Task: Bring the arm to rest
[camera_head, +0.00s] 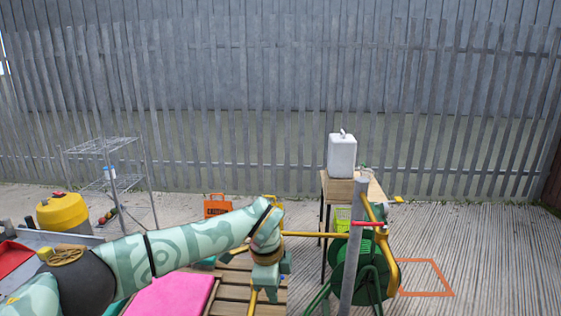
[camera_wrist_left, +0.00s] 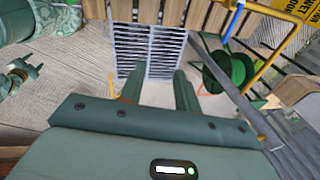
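My left arm reaches in from the left in the head view, slanting across the picture, and its gripper (camera_head: 266,282) hangs downward over a slatted wooden surface (camera_head: 232,289). In the left wrist view the two green fingers of the left gripper (camera_wrist_left: 160,72) stand apart with nothing between them. A metal grate (camera_wrist_left: 148,45) shows beyond the fingertips.
A green hose reel (camera_head: 352,270) and yellow pipe (camera_head: 393,262) stand right of the gripper. Behind them a wooden table (camera_head: 377,189) holds a white canister (camera_head: 341,156). A pink mat (camera_head: 170,294) lies below my arm. A wire shelf (camera_head: 104,146) stands left. Right ground is mostly clear.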

